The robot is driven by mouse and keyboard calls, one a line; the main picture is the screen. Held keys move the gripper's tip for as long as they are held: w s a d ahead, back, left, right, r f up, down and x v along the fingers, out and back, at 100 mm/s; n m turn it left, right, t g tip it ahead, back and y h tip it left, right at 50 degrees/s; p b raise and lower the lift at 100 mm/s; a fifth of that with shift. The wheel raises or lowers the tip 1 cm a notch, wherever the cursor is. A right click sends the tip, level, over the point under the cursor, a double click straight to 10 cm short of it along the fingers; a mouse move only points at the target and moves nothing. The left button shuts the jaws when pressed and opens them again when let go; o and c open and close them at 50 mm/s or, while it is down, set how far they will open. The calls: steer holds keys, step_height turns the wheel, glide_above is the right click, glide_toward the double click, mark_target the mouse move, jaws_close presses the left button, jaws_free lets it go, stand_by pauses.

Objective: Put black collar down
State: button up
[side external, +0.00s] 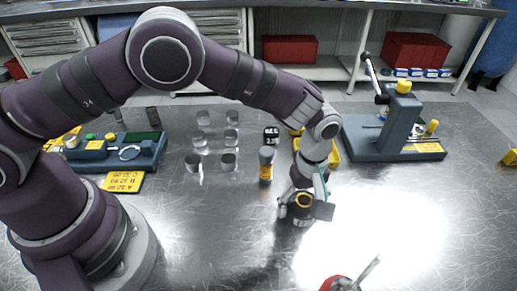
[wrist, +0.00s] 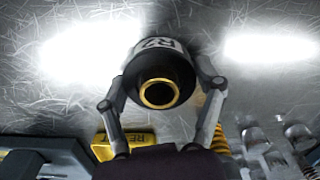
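The black collar (wrist: 150,72) has a gold-coloured inner ring and a pale band marked "R2". In the wrist view it sits between the two fingers of my gripper (wrist: 163,85), which press against it from both sides. In the side view my gripper (side external: 303,208) points down, low over the bare metal table, with the dark collar (side external: 301,221) at its tip. The collar is partly hidden there by the fingers. Whether its underside touches the table I cannot tell.
A yellow tray (side external: 334,154) lies behind my gripper, and a grey-topped yellow part (side external: 266,171) stands to its left. Several metal cylinders (side external: 229,161) stand further left. A press-like fixture (side external: 385,138) stands back right. The bright table (side external: 400,230) to the right is clear; a red-handled tool (side external: 340,284) lies in front.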

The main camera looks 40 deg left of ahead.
steer(key=shift+o, duration=1.3)
steer(key=shift+r, duration=0.4)
step_height(320, 180, up, 11)
steer(key=s+a+r+m+t, duration=0.25)
steer(key=a+r+m, duration=0.2)
steer(key=a, duration=0.25)
steer(key=s+a+r+m+t, duration=0.1)
steer(key=s+a+r+m, duration=0.25)
steer(key=a+r, duration=0.3)
steer(key=s+a+f+m+t, duration=0.2)
steer(key=s+a+m, duration=0.1)
steer(key=s, duration=0.3)
steer(key=shift+s+a+m, duration=0.3)
steer(key=shift+a, duration=0.2)
